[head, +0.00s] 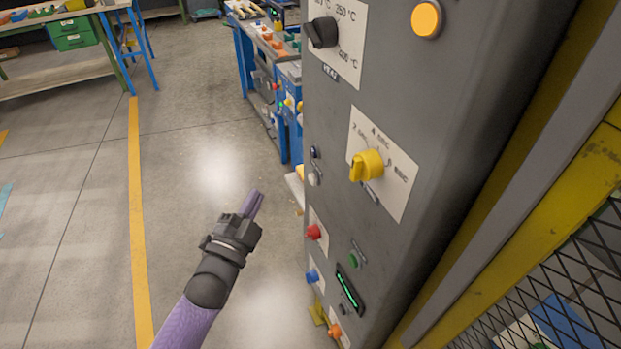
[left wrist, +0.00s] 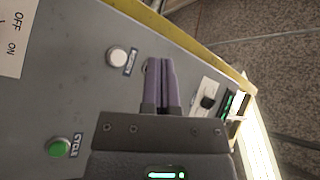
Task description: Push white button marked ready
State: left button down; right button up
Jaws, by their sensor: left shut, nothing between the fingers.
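The white button (head: 314,179) sits on the left part of the grey control panel (head: 400,95) in the head view. A white button (left wrist: 118,57) with a small label beside it also shows in the left wrist view, left of the fingertips; the lettering is too small to read surely. My left gripper (head: 256,196) is shut and empty, in front of the panel and apart from the button in the head view. Its purple fingers (left wrist: 165,64) point toward the panel in the left wrist view. My right gripper is out of view.
The panel also carries a yellow knob (head: 366,166), a black knob (head: 322,32), a red button (head: 313,231), a blue button (head: 312,276) and a lit amber lamp (head: 426,19). A green button (left wrist: 60,148) shows in the left wrist view. Open floor lies left.

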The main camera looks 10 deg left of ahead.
aim_at(313, 179)
pick_arm(q)
jog(key=w+d+b, duration=0.2)
jog(key=w+d, duration=0.2)
jog(key=d, duration=0.2)
jog(key=shift+w+d, duration=0.2)
jog(key=shift+d, duration=0.05)
dwell(1.8)
jog(key=shift+w+d+b, duration=0.2)
jog(key=shift+d+b, duration=0.15)
jog(key=shift+w+d, duration=0.2)
jog(key=shift+d, duration=0.1)
dwell(0.6)
jog(key=shift+s+a, duration=0.45)
jog(key=shift+a, duration=0.2)
jog(key=shift+p, duration=0.3)
